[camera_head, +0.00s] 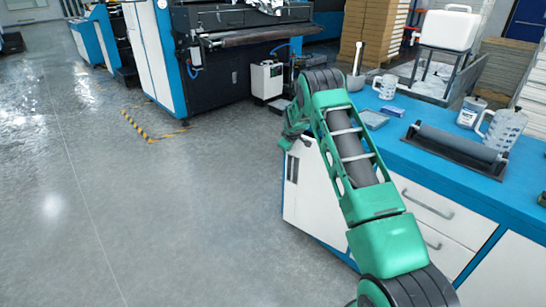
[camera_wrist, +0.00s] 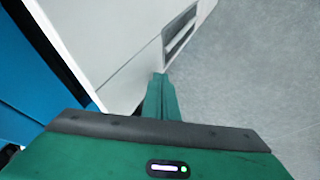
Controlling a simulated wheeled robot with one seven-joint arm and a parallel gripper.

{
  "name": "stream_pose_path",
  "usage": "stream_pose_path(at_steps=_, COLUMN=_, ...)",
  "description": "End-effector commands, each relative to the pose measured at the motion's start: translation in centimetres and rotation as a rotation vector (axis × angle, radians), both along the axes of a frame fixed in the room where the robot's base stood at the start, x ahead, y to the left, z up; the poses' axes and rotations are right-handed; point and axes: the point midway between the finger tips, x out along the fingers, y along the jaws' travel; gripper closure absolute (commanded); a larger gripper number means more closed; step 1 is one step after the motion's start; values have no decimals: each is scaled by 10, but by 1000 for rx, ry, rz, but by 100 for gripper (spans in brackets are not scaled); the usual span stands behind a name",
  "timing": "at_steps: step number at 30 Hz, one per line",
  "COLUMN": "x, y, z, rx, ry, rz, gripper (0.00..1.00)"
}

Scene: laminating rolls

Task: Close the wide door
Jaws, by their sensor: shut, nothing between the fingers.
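The wide door (camera_head: 317,205) is a white panel at the near left of the blue-topped counter, with a dark handle (camera_head: 292,168) near its left edge. It stands swung out from the counter, partly behind my arm. In the wrist view the white door (camera_wrist: 130,65) fills the upper middle, with its recessed handle (camera_wrist: 180,35) near its right edge. A dark gap separates it from a blue panel at left. My gripper (camera_wrist: 160,82) is shut and empty, its tips close to the white surface below the handle; I cannot tell whether they touch. In the head view my gripper (camera_head: 290,139) is small and mostly hidden.
White drawers (camera_head: 428,205) lie below. A large machine (camera_head: 245,60) stands behind. Grey floor (camera_head: 150,210) at left is clear.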

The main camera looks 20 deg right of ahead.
Motion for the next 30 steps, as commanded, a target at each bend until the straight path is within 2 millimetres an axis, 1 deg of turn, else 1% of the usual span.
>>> stream_pose_path(at_steps=1, x=2, y=-10, z=0, rx=-1, ry=-1, rz=-20, gripper=100)
stream_pose_path(at_steps=3, x=2, y=-18, z=0, rx=0, ry=0, rz=-44, gripper=100)
stream_pose_path(at_steps=6, x=4, y=-24, z=0, rx=0, ry=-1, rz=-63, gripper=100)
stream_pose_path(at_steps=10, x=6, y=-26, z=0, rx=2, ry=0, rz=-74, gripper=100)
stream_pose_path(at_steps=24, x=9, y=-14, z=0, rx=0, ry=1, rz=-65, gripper=100)
stream_pose_path(at_steps=28, x=8, y=-5, z=0, rx=0, ry=0, rz=-64, gripper=100)
stream_pose_path(at_steps=30, x=6, y=4, z=0, rx=1, ry=1, rz=-64, gripper=100)
